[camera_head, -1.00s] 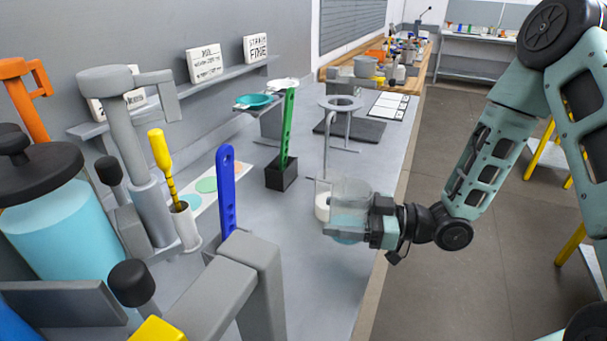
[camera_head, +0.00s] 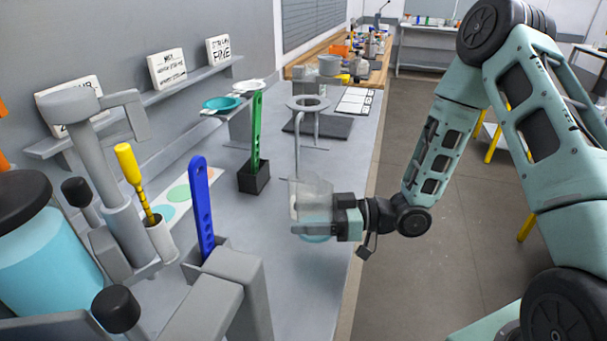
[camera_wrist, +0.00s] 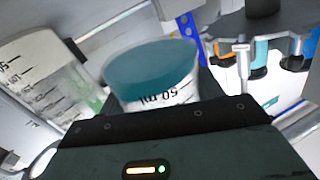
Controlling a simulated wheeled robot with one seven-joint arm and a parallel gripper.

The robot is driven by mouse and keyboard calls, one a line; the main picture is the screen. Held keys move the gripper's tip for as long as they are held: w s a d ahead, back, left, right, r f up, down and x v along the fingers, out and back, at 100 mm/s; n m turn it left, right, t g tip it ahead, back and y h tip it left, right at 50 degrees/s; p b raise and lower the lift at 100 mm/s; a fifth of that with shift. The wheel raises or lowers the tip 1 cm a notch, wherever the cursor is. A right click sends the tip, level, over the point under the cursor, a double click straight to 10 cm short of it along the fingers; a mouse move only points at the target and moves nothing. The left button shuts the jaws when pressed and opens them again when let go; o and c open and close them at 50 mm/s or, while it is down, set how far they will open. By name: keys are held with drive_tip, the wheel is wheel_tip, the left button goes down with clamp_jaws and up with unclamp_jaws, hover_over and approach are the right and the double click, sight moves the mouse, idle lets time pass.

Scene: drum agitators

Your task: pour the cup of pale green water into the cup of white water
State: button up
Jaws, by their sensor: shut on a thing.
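My gripper (camera_head: 318,231) is shut on a clear graduated cup (camera_head: 312,187) above the grey bench near its right edge. Teal shows at the cup's lower end, below the jaws. In the wrist view the held cup (camera_wrist: 170,95) has a broad teal face and an upside-down 50 ml mark. A second graduated cup (camera_wrist: 40,75), pale with a faint green patch at its side, is left of it in the wrist view, close beside it. In the head view this second cup is hidden behind the held cup and gripper. I cannot tell the held cup's exact tilt.
A blue spatula (camera_head: 201,205) and a green spatula (camera_head: 257,130) stand in holders left of my gripper. A ring stand (camera_head: 307,104) rises behind it. A grey agitator (camera_head: 95,150) and a yellow-handled tool (camera_head: 133,170) stand at the left. Bench between is clear.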

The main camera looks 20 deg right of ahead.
sight(303, 185)
drive_tip(key=shift+w+d+f+m+g+h+p, duration=0.15)
drive_tip(key=shift+w+m+p, duration=0.1)
drive_tip(key=shift+m+p, duration=0.25)
drive_tip(key=shift+w+a+f+m+g+h+p, duration=0.1)
drive_tip(key=shift+w+f+m+p, duration=0.15)
drive_tip(key=shift+m, duration=0.3)
drive_tip(key=shift+w+d+f+m+g+h+p, duration=0.1)
drive_tip(key=shift+w+m+p, duration=0.15)
drive_tip(key=shift+m+p, duration=0.25)
drive_tip(key=shift+m, duration=0.85)
drive_tip(key=r+p, duration=0.4)
drive_tip(key=w+r+p, duration=0.1)
drive_tip(key=r+p, duration=0.1)
drive_tip(key=shift+r+p, duration=0.25)
drive_tip(key=shift+p, duration=0.15)
drive_tip(key=shift+f+m+g, duration=0.25)
drive_tip(key=shift+f+m, duration=0.05)
drive_tip(key=shift+r+m+p, duration=0.3)
drive_tip(key=shift+m+p, duration=0.2)
drive_tip(key=shift+p, duration=0.1)
drive_tip(key=shift+f, duration=0.35)
drive_tip(key=shift+s+f+m+g, duration=0.1)
drive_tip(key=shift+f+m+g, duration=0.2)
drive_tip(key=shift+f+m, duration=0.4)
drive_tip(key=shift+r+m+g+p, duration=0.3)
drive_tip(key=shift+r+m+p, duration=0.25)
drive_tip(key=shift+m+p, duration=0.2)
drive_tip(key=shift+f+m+p, duration=0.15)
drive_tip(key=shift+m+p, duration=0.2)
drive_tip(key=shift+m, duration=0.3)
